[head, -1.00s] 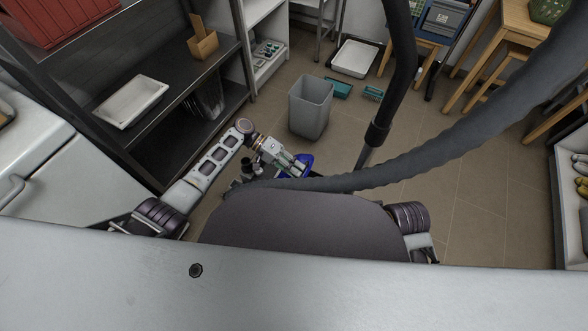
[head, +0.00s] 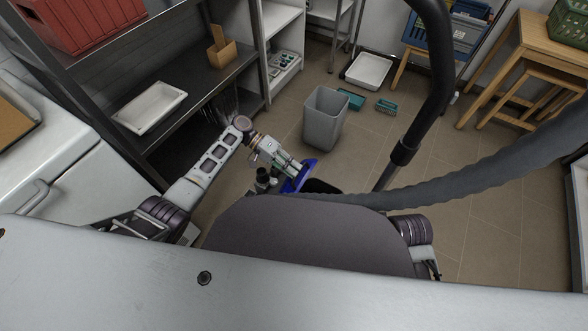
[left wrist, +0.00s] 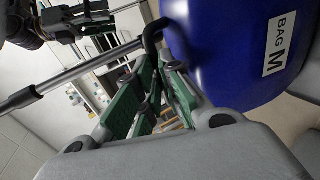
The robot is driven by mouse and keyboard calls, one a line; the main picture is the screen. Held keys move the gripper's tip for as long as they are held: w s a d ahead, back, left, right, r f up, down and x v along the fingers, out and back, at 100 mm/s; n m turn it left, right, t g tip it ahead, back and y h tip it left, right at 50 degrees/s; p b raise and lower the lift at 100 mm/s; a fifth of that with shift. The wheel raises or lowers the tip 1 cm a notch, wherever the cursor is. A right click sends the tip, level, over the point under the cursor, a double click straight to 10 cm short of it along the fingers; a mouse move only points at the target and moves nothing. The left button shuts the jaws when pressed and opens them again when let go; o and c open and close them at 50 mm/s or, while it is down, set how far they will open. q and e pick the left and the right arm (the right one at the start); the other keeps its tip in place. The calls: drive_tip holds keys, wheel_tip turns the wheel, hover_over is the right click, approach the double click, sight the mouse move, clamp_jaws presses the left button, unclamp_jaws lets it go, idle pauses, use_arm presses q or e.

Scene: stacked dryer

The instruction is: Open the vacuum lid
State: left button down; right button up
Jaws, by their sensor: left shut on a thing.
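The vacuum's blue part (head: 303,174) shows in the head view beyond the dark rounded shape at the bottom. It looks tilted, with a dark area beside it. In the left wrist view the blue surface (left wrist: 225,60) is large and close, with a white "BAG M" label (left wrist: 280,57). A black bent handle-like piece (left wrist: 153,36) runs from its edge down toward my fingers. My left gripper (head: 292,166), with green finger pads (left wrist: 152,82), is shut on this black piece; the exact contact is partly hidden.
A grey bin (head: 326,118) stands just beyond. A dark shelf (head: 185,75) is at left, wooden tables (head: 535,45) at right.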

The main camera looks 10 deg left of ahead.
use_arm(q)
drive_tip(key=shift+s+a+f, duration=0.15)
drive_tip(key=shift+f, duration=0.25)
drive_tip(key=shift+s+a+f, duration=0.1)
drive_tip(key=shift+f, duration=0.3)
drive_tip(key=c, duration=1.5)
unclamp_jaws()
drive_tip(key=shift+w+f, duration=0.15)
drive_tip(key=shift+w, duration=0.05)
drive_tip(key=shift+d+r, duration=0.1)
drive_tip(key=shift+r, duration=0.15)
drive_tip(key=shift+w+a+r, duration=0.2)
drive_tip(key=shift+a+r, duration=0.05)
drive_tip(key=shift+a, duration=0.1)
drive_tip(key=v, duration=1.1)
drive_tip(key=shift+s, duration=0.1)
